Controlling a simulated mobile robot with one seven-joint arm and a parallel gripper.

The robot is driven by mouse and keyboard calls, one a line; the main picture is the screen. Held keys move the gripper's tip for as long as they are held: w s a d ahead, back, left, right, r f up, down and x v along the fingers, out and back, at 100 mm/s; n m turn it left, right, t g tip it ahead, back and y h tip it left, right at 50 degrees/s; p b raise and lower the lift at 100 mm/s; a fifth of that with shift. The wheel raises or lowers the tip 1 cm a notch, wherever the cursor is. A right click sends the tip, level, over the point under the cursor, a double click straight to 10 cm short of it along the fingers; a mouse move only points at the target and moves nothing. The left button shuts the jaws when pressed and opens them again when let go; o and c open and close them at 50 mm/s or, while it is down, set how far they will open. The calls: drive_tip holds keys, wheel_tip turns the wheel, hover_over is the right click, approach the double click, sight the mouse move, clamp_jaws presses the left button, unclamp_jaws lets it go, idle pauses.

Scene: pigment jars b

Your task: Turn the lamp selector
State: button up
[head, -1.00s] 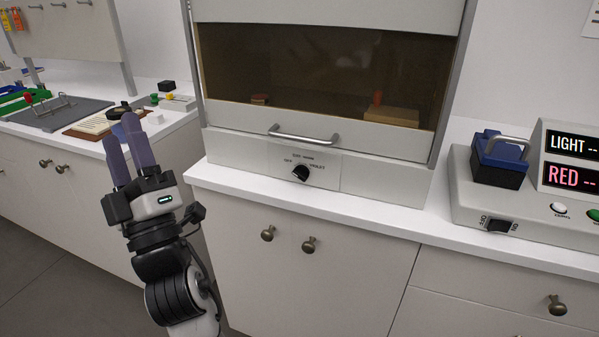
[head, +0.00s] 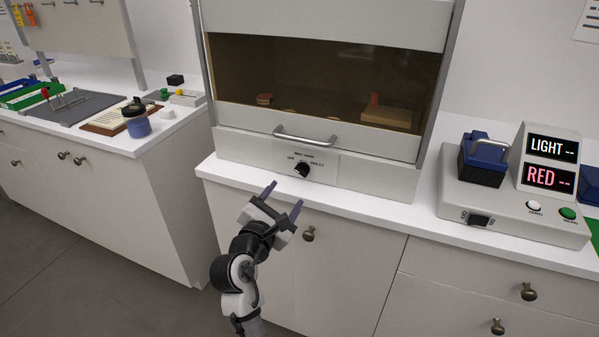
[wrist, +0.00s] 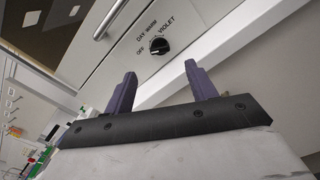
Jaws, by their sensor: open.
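The lamp selector (head: 302,170) is a round black knob with a pale pointer mark, on the white front panel below the cabinet's glass. Labels around it read OFF, DAY-WARM and VIOLET. In the wrist view the knob (wrist: 159,46) shows ahead of the fingers, above the gap between them. My gripper (head: 284,199) is open and empty, with two purple fingers. It is in front of the counter edge, below and a little left of the knob, and apart from it. The fingers also show in the wrist view (wrist: 159,82).
A metal handle (head: 305,137) runs across the cabinet front just above the knob. The white counter edge (head: 330,196) lies between my gripper and the panel.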

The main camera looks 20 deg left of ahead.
sight(301, 172)
drive_tip(key=w+p, duration=0.1)
drive_tip(key=w, duration=0.9)
drive_tip(key=shift+w+d+p, duration=0.1)
drive_tip(key=shift+d+p, duration=0.05)
drive_tip(key=shift+p, duration=0.2)
drive_tip(key=c, duration=1)
